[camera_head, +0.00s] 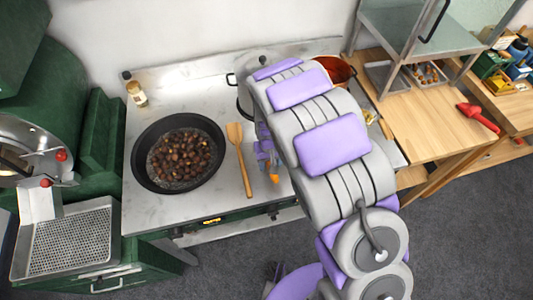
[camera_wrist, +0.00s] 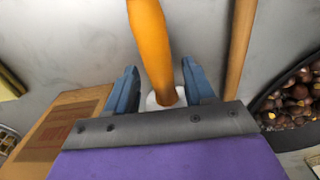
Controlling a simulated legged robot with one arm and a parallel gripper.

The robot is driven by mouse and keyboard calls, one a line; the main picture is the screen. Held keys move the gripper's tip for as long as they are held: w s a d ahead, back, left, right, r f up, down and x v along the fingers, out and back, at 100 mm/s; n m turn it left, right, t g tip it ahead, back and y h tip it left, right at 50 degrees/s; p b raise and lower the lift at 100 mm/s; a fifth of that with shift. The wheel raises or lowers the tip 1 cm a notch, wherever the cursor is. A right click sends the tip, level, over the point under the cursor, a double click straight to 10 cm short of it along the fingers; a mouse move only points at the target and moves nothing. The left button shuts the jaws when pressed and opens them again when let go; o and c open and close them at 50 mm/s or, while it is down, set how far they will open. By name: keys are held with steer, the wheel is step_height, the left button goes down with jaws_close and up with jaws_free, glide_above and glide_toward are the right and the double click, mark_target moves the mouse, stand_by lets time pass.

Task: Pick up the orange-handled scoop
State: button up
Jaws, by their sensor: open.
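The scoop's orange handle (camera_wrist: 152,40) runs down the wrist view between the two blue fingers of my gripper (camera_wrist: 159,68). The fingers are open, one on each side, with a visible gap to the handle. A small white part shows at the handle's lower end; the rest of the scoop is hidden. In the head view my gripper (camera_head: 266,160) is low over the stove top, right of the wooden spatula. A bit of the orange handle (camera_head: 274,179) shows just below it. My arm covers much of that area.
A wooden spatula (camera_head: 240,160) lies close beside, also in the wrist view (camera_wrist: 240,45). A black pan (camera_head: 138,165) of chestnuts is left of it. A pot (camera_head: 243,98) and a red-brown pot (camera_head: 338,68) stand behind my arm. A spice jar (camera_head: 137,94) stands back left.

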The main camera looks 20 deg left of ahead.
steer(key=shift+a+f, duration=0.1)
steer(key=shift+a, duration=0.4)
steer(key=shift+d, duration=0.7)
steer(key=c, duration=0.7)
steer(key=shift+a, duration=0.15)
jaws_close()
steer(key=shift+a, duration=0.3)
